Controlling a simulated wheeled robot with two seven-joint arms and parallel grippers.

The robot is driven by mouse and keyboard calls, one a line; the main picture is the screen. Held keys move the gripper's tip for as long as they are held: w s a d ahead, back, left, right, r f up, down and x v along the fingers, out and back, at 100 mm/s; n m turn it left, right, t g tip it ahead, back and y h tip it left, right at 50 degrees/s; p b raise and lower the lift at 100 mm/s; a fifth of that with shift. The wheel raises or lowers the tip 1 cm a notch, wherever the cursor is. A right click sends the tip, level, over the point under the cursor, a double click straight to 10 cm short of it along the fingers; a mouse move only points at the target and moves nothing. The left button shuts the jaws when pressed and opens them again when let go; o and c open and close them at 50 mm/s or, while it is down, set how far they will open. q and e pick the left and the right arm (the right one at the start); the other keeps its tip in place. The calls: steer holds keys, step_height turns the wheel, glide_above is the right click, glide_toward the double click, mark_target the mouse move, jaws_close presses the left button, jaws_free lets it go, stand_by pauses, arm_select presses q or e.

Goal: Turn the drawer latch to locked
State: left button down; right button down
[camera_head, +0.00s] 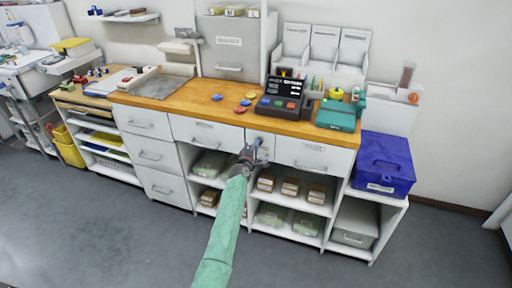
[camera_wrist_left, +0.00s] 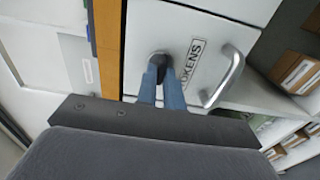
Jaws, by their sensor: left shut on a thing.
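My left gripper (camera_head: 258,149) is at the front of the wooden-topped counter, just below its edge, at the end of the green-sleeved arm. In the left wrist view its two blue-grey fingers (camera_wrist_left: 162,84) are closed on the dark round drawer latch (camera_wrist_left: 158,57). The latch sits on a white drawer front (camera_wrist_left: 185,22) beside a label reading "TOKENS" (camera_wrist_left: 190,62). A curved metal drawer handle (camera_wrist_left: 229,76) is right of the label. The fingers cover much of the latch, so I cannot tell which way it is turned. My right gripper is not in view.
The wooden counter top (camera_head: 185,101) holds a dark till (camera_head: 281,104), a teal box (camera_head: 337,115) and several coloured discs. Open shelves with small boxes (camera_head: 290,187) lie below the drawers. A blue case (camera_head: 384,164) stands to the right. The grey floor in front is clear.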

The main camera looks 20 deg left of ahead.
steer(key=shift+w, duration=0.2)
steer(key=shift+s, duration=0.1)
arm_select(q)
steer(key=c, duration=1.5)
jaws_free()
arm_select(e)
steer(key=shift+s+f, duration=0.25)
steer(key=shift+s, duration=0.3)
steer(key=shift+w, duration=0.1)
